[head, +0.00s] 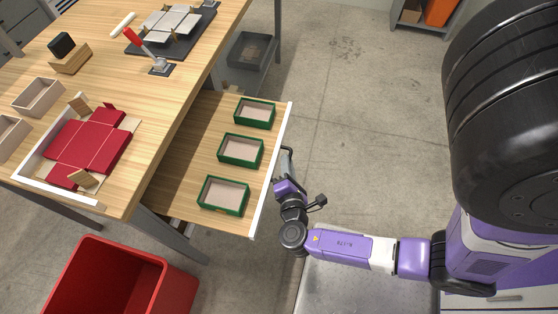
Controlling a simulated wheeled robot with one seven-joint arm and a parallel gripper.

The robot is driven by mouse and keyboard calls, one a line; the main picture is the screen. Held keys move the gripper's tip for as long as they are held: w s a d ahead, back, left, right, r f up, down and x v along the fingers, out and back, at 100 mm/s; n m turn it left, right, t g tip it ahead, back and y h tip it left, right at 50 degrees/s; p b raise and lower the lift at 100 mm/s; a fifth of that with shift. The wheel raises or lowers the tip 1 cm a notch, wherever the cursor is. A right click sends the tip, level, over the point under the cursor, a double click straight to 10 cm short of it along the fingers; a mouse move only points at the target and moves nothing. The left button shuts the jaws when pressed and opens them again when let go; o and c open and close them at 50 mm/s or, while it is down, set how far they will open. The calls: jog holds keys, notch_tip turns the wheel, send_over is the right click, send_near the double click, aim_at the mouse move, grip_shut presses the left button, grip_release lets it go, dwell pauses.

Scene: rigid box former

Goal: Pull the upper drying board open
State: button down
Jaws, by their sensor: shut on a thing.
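The upper drying board (187,170) is a light wood board with a white front edge (271,172), standing out from under the table top. Three green-rimmed boxes rest on it: one at the back (255,113), one in the middle (241,150) and one at the front (223,195). My gripper (286,160) is at the outer side of the white front edge, near its middle, at a dark handle. It is shut on the handle; the fingertips are small and partly hidden by my wrist.
The table (190,60) holds a red box blank (90,147) in a white frame, wooden trays, a red-handled clamp (135,40) and a dark fixture. A red bin (120,280) stands on the floor at lower left. A grey bin (252,52) is behind the board.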

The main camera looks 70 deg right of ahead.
jog(key=shift+a, duration=0.1)
jog(key=c, duration=1.8)
grip_release()
jog(key=shift+o, duration=0.2)
jog(key=v, duration=0.7)
jog(key=shift+s+a, duration=0.15)
jog(key=shift+a, duration=0.2)
